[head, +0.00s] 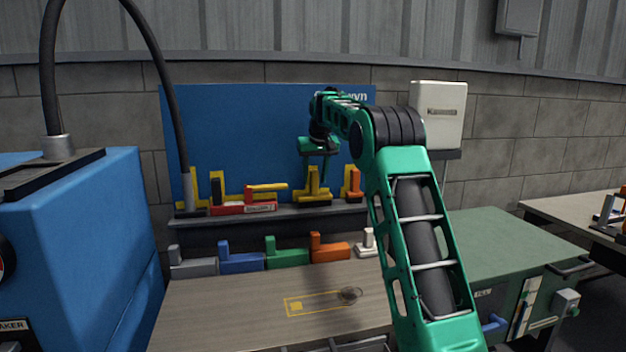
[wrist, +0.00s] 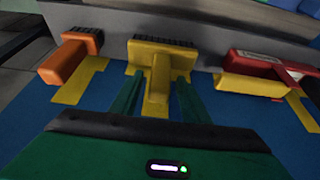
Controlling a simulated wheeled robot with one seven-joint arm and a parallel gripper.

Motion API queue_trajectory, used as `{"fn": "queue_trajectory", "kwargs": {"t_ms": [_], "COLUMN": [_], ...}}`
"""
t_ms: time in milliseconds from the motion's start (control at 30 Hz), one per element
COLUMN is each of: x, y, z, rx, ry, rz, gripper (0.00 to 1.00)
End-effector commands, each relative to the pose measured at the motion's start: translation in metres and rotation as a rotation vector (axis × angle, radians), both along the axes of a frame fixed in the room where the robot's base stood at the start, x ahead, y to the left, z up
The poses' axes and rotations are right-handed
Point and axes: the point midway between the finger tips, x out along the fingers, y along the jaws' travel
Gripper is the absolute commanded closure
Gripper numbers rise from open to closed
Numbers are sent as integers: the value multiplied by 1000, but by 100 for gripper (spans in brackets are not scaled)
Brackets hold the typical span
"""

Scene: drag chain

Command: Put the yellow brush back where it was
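The yellow brush (head: 314,186) stands upright on the back ledge against the blue board, its black bristles down. In the wrist view the brush (wrist: 157,85) is central, in front of a yellow painted shape. My gripper (head: 322,172) is at the brush from above. In the wrist view my gripper (wrist: 160,97) is open, with one green finger on each side of the handle. Gaps show between fingers and handle; contact is not visible. The blue board (head: 240,130) has yellow painted shapes behind the tools.
An orange brush (head: 354,184) stands close beside the yellow one. A red brush (head: 243,206) with a yellow bar (head: 268,187) lies on the other side. A yellow outline (head: 318,303) marks the mostly clear bench.

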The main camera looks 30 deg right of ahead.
Motion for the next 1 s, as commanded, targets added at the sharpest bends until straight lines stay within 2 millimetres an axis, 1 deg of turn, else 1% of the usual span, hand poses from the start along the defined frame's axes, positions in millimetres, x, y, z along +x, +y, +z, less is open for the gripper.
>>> {"fn": "queue_trajectory", "kwargs": {"t_ms": [233, 367, 467, 600, 800, 1000], "x": [0, -2, -8, -18, -32, -41], "y": [0, 1, 2, 5, 9, 10], "z": [1, 10, 23, 50, 85, 106], "rx": [0, -1, -1, -1, -1, 0], "ry": [0, -3, -2, -4, -3, -1], "rz": [0, 0, 0, -1, -1, -2], "gripper": [58, 58, 58, 58, 58, 58]}}
